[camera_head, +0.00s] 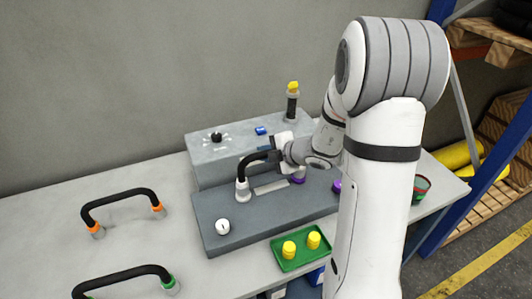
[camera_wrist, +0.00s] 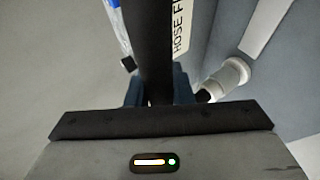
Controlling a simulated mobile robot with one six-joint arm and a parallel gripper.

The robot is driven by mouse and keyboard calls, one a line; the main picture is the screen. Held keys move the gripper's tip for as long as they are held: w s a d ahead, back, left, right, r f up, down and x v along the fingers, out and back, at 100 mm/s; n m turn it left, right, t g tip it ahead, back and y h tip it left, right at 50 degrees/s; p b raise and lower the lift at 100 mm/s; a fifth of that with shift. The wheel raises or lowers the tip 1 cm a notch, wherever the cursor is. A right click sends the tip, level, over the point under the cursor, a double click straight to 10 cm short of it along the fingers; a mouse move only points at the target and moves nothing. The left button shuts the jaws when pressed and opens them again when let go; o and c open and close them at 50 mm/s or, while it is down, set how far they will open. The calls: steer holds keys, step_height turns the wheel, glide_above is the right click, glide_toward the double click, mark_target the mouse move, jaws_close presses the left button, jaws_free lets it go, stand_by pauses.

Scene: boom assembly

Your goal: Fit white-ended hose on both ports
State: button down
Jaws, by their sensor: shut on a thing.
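The black white-ended hose (camera_head: 255,159) is in my gripper (camera_head: 273,157), above the grey fixture (camera_head: 215,208). Its near white end (camera_head: 242,189) points down at the fixture's left part; I cannot tell whether it is seated on a port. The far end is hidden behind my gripper and arm. In the wrist view the hose (camera_wrist: 156,45) runs up from between the dark fingers of my gripper (camera_wrist: 152,95). A white cylindrical fitting (camera_wrist: 235,73) shows to the right there. No bare port can be made out clearly.
A white round gauge-like part (camera_head: 222,227) sits at the fixture's front left. Orange-ended (camera_head: 120,194) and green-ended (camera_head: 125,272) hoses stand on the table at left. A green tray (camera_head: 290,264) holds yellow pieces. Purple parts (camera_head: 298,179) are beside my arm.

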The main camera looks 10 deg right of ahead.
steer(key=shift+f+b, duration=0.35)
steer(key=shift+f, duration=0.15)
steer(key=c, duration=1.5)
jaws_free()
steer(key=shift+c, duration=0.2)
steer(key=shift+p+v, duration=0.7)
steer(key=shift+v, duration=0.3)
steer(key=p+v, duration=0.6)
steer(key=v, duration=0.3)
